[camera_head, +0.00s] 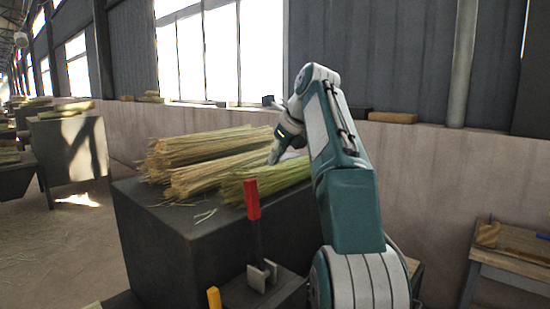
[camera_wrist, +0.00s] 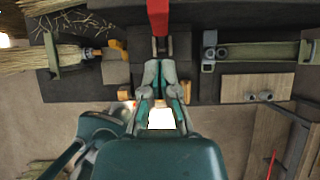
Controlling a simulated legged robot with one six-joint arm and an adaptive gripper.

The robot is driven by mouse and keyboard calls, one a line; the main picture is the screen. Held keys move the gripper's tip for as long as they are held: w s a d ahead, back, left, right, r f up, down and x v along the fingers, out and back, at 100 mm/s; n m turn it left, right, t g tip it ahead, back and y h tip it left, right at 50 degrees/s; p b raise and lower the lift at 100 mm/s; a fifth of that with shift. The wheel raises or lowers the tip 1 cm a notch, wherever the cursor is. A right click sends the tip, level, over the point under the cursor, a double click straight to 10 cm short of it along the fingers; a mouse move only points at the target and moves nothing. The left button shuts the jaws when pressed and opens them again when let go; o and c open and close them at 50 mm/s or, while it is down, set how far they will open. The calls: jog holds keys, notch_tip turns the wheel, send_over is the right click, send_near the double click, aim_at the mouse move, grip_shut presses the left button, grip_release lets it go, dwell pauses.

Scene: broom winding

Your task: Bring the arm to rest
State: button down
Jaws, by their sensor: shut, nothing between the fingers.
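My arm rises at the right of the head view and bends at its elbow near the top. My gripper (camera_head: 274,154) hangs at its end on the far side, close to the straw bundles (camera_head: 205,155) on the dark block (camera_head: 160,235). In the wrist view my gripper (camera_wrist: 160,68) has its fingers together with nothing between them. Its tips lie just below the red-handled lever (camera_wrist: 158,18) in that picture. Whether the tips touch anything I cannot tell.
The red lever (camera_head: 252,200) stands upright at the block's near side, with a yellow handle (camera_head: 214,298) lower down. A wooden bench (camera_head: 515,245) stands at right. Clamp-like fittings (camera_wrist: 208,50) flank the lever in the wrist view. Open floor (camera_head: 60,240) lies at left.

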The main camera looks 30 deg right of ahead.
dwell(0.3)
jog(key=s+a+f+n+h, duration=0.1)
jog(key=s+a+f+n, duration=0.2)
jog(key=s+a+n, duration=0.35)
jog(key=s+a+f+n, duration=0.4)
jog(key=s+a+n, duration=0.15)
jog(key=n, duration=0.25)
jog(key=s+a+f+n, duration=0.2)
jog(key=s+f+n, duration=0.6)
jog(key=s+f, duration=0.1)
jog(key=s+a+f+n+h, duration=0.1)
jog(key=s+a+f+n, duration=0.2)
jog(key=s+f+n, duration=0.6)
notch_tip(320, 180, down, 2)
jog(key=shift+a+f+g, duration=0.15)
jog(key=shift+a+g, duration=0.15)
jog(key=shift+g, duration=0.1)
jog(key=c, duration=1.3)
grip_release()
jog(key=shift+n, duration=0.25)
jog(key=shift+c, duration=0.2)
